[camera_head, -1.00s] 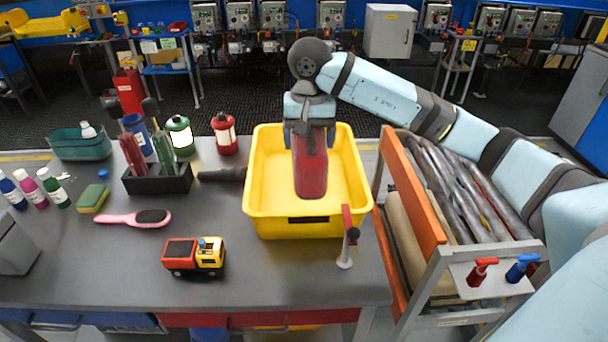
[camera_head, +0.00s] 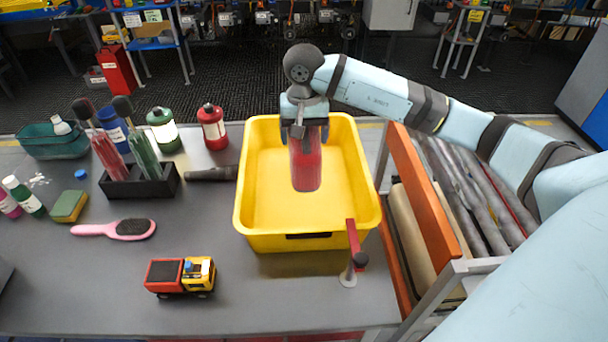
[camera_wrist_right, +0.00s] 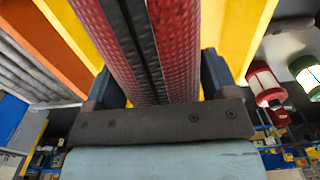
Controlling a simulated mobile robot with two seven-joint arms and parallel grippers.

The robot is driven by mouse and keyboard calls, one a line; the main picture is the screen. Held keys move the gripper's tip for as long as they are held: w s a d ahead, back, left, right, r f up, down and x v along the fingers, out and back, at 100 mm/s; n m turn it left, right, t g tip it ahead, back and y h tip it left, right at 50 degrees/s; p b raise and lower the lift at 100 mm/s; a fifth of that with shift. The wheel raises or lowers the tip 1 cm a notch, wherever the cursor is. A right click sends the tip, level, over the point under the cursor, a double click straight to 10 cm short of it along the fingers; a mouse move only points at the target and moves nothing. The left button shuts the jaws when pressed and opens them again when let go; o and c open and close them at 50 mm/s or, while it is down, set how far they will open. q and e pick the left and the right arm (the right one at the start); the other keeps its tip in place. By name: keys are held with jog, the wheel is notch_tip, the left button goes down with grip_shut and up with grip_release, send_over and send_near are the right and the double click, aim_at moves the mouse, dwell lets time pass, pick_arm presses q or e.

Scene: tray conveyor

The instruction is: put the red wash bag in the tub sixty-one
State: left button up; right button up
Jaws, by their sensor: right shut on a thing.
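The red wash bag (camera_head: 306,168) hangs upright from my right gripper (camera_head: 305,128), which is shut on its top. The bag is inside the outline of the yellow tub (camera_head: 262,190) in the head view; whether it touches the floor of the tub I cannot tell. In the right wrist view the red bag (camera_wrist_right: 178,45), with a dark strip along it, runs between the fingers, with yellow tub walls (camera_wrist_right: 250,30) on both sides. No number shows legibly on the tub's dark front label. My left gripper is not in view.
A red-topped post (camera_head: 353,245) stands at the tub's front right corner. A toy truck (camera_head: 180,276), pink brush (camera_head: 114,229), black holder with bottles (camera_head: 140,184) and red lantern (camera_head: 213,128) are left of the tub. An orange-sided rack (camera_head: 428,200) stands to the right.

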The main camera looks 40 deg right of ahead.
notch_tip(320, 180, down, 8)
jog(key=shift+r+p, duration=0.1)
jog(key=shift+p, duration=0.25)
jog(key=shift+w+f, duration=0.1)
jog(key=shift+f, duration=2.5)
jog(key=shift+f, duration=0.15)
jog(key=o, duration=1.1)
jog(key=shift+c, duration=0.2)
jog(key=shift+r, duration=0.2)
notch_tip(320, 180, up, 11)
jog(key=shift+r+b, duration=0.1)
jog(key=shift+b, duration=0.5)
jog(key=shift+r, duration=0.4)
